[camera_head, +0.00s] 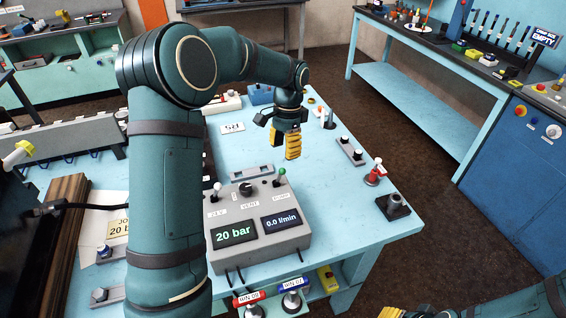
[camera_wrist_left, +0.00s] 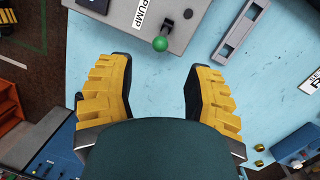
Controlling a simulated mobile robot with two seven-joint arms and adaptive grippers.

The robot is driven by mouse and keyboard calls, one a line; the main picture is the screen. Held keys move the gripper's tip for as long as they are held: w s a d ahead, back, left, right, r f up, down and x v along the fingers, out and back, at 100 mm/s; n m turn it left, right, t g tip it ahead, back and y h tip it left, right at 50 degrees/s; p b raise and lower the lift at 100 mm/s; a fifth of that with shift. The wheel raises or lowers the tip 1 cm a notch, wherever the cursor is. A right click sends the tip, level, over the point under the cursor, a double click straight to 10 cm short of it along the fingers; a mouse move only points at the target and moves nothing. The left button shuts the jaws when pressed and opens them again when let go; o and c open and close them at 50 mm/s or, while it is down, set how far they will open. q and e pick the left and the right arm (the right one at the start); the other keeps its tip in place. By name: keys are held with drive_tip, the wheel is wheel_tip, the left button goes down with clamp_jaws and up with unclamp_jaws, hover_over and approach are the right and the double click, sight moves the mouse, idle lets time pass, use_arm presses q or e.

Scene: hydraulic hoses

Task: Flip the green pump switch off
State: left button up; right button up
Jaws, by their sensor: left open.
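The grey pump control box (camera_head: 262,249) sits on the light blue table, with displays reading 20 bar and 0.0 l/min. Its green-tipped pump switch (camera_head: 281,172) stands at the upper right of the panel, by the PUMP label. In the left wrist view the green ball tip (camera_wrist_left: 160,44) is just beyond the fingertips, roughly centred between them. My left gripper (camera_head: 293,147) hangs behind and above the switch, apart from it. Its yellow fingers are spread wide and empty in the wrist view (camera_wrist_left: 160,80). My right gripper (camera_head: 392,312) shows only partly at the bottom edge.
A white-tipped lever (camera_head: 216,187) and a black knob (camera_head: 246,189) share the panel. A grey bar handle (camera_head: 249,172) lies behind the box. A small grey block with black knobs (camera_head: 350,151) and a red valve (camera_head: 375,174) stand to the right. Table space between is clear.

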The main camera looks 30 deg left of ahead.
use_arm(q)
drive_tip(key=shift+w+r, duration=0.2)
drive_tip(key=shift+r, duration=0.8)
drive_tip(key=shift+w+r, duration=0.15)
drive_tip(key=shift+r, duration=0.85)
drive_tip(key=shift+f, duration=0.1)
